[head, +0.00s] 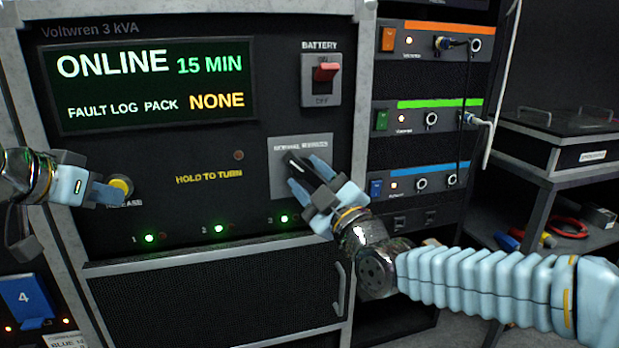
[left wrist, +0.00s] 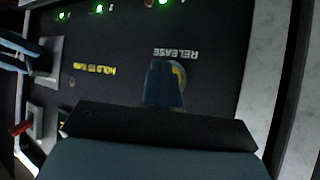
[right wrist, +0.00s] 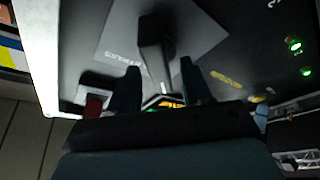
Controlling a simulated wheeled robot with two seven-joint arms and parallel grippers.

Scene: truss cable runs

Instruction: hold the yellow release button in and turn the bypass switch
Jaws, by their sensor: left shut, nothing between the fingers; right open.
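The yellow release button (head: 122,184) is on the black panel at the left; in the left wrist view its yellow edge (left wrist: 181,74) shows past my fingers. My left gripper (head: 117,194) is shut and empty, its fingertips at the button; I cannot tell how far the button is in. The bypass switch has a black handle (head: 293,162) on a grey plate (head: 287,187). My right gripper (head: 312,178) is open at the handle. In the right wrist view the handle (right wrist: 152,42) lies between the two fingers, with visible gaps on both sides.
The display (head: 152,84) reads ONLINE, 15 MIN, fault log pack NONE. A red battery switch (head: 326,72) sits above the bypass plate. A small lamp (head: 238,155) above HOLD TO TURN looks dark. Several green lamps glow below. A rack with cables (head: 458,42) stands right.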

